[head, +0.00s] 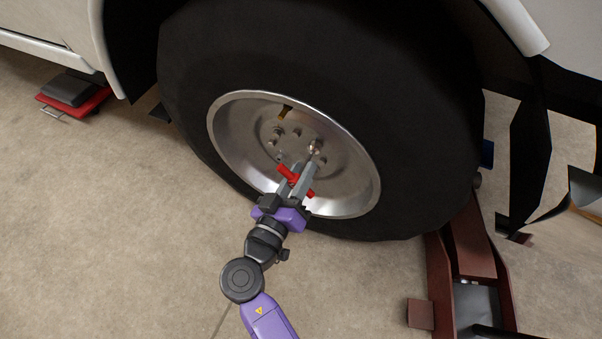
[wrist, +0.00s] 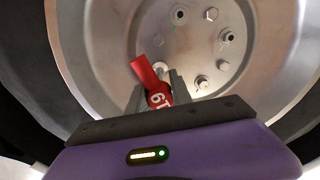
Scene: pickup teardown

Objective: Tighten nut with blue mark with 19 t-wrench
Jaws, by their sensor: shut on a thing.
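My gripper (head: 297,166) is shut on the red T-wrench (head: 288,175) in front of the wheel's silver rim. Several nuts or studs ring the hub, such as a nut (wrist: 226,35) at upper right and a nut (wrist: 202,82) at lower right. I cannot make out a blue mark on any nut.
The black tyre (head: 420,130) surrounds the rim (head: 345,205). A dark red lift or stand (head: 470,245) is at the lower right. A red and black object (head: 75,95) lies on the floor at the left. The concrete floor (head: 120,230) is clear at lower left.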

